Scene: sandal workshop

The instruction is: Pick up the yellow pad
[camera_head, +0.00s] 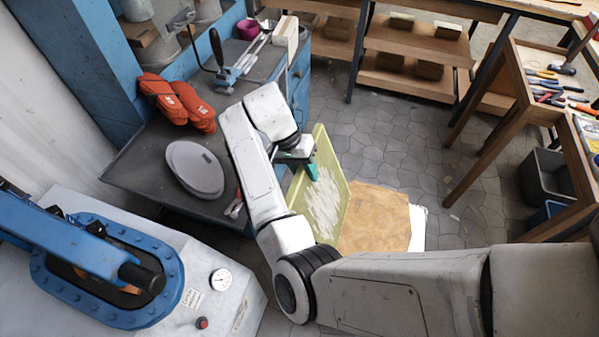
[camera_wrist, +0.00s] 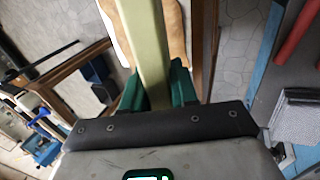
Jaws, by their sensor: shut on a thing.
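The yellow pad (camera_head: 332,178) is a flat yellow-green slab with a pale scuffed patch on its face. In the head view it stands tilted beside the dark table's right edge. My gripper (camera_head: 310,170) has green fingers and is shut on the pad's edge. In the wrist view the pad (camera_wrist: 147,45) shows edge-on as a pale strip between the green fingers of my gripper (camera_wrist: 157,90). The pad's lower left part is partly hidden behind my arm in the head view.
A tan sheet (camera_head: 375,218) with a white edge shows beyond the pad. The dark table (camera_head: 140,177) holds grey soles (camera_head: 195,168), orange-red sandals (camera_head: 178,102) and tools. A blue machine (camera_head: 100,270) stands at lower left, a wooden bench (camera_head: 513,90) at right. Paved floor (camera_head: 400,150) is open between.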

